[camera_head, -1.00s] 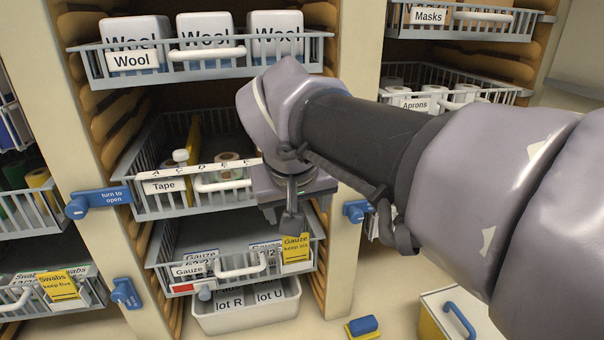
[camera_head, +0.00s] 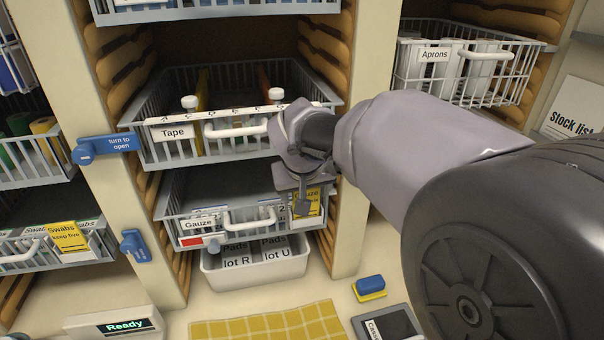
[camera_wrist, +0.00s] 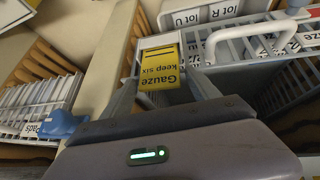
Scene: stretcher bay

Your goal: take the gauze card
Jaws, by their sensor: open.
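The yellow gauze card (camera_head: 314,199), marked "Gauze keep six", hangs at the right end of the front of the gauze basket (camera_head: 170,207). My gripper (camera_head: 302,208) is in front of the card and hides part of it in the head view. In the wrist view the card (camera_wrist: 160,68) appears upside down, in the gap between the tips of my open gripper (camera_wrist: 162,78). The jaws are apart, one on each side of the card in the picture. I cannot tell whether the tips reach past its edges or touch it.
The tape basket (camera_head: 150,150) is just above. A white bin of pads (camera_head: 212,272) is below. Blue turn latches (camera_head: 105,146) sit on the left post. A swabs basket (camera_head: 40,262) with its own yellow card (camera_head: 68,236) is at left. A blue-and-yellow block (camera_head: 370,287) lies on the counter.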

